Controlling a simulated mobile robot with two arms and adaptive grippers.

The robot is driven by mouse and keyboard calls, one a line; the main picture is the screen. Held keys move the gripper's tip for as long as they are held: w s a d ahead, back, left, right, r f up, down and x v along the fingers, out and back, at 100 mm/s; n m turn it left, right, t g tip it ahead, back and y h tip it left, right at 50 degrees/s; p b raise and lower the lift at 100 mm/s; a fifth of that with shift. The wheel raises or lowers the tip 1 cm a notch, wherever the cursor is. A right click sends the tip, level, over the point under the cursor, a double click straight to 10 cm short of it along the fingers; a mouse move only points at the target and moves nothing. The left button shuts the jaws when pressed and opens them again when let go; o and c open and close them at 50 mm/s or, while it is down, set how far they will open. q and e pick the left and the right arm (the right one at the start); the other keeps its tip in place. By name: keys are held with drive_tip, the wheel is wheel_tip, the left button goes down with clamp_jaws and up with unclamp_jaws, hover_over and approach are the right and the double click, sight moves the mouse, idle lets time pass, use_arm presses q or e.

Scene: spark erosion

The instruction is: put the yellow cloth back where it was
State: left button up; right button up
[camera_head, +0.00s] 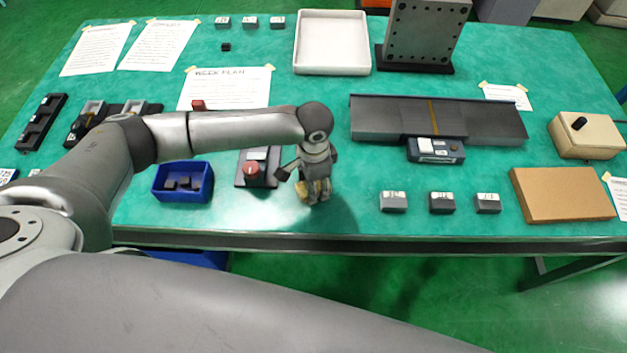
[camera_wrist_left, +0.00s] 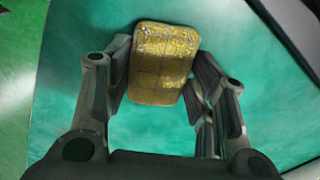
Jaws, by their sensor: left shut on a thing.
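The yellow cloth (camera_wrist_left: 160,65) is a small folded, rounded pad with a grid pattern. In the left wrist view it sits between the two fingers of my left gripper (camera_wrist_left: 158,85), which is shut on it. In the head view my left gripper (camera_head: 314,190) points down over the front part of the green table, and a bit of the cloth (camera_head: 302,190) shows beside the fingers. I cannot tell whether the cloth touches the table top. My right gripper is not in view.
A device with a red knob (camera_head: 251,170) and a blue bin (camera_head: 183,182) stand left of the gripper. Several small grey blocks (camera_head: 441,203) and a brown box (camera_head: 562,195) lie to the right. A dark rail fixture (camera_head: 485,120) is behind. The table's front edge (camera_head: 330,241) is close.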

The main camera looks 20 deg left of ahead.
use_arm(q)
drive_tip(key=shift+f, duration=0.1)
drive_tip(key=o, duration=0.9)
wheel_tip(320, 180, up, 12)
drive_tip(key=shift+r+b, duration=0.15)
drive_tip(key=shift+b, duration=0.5)
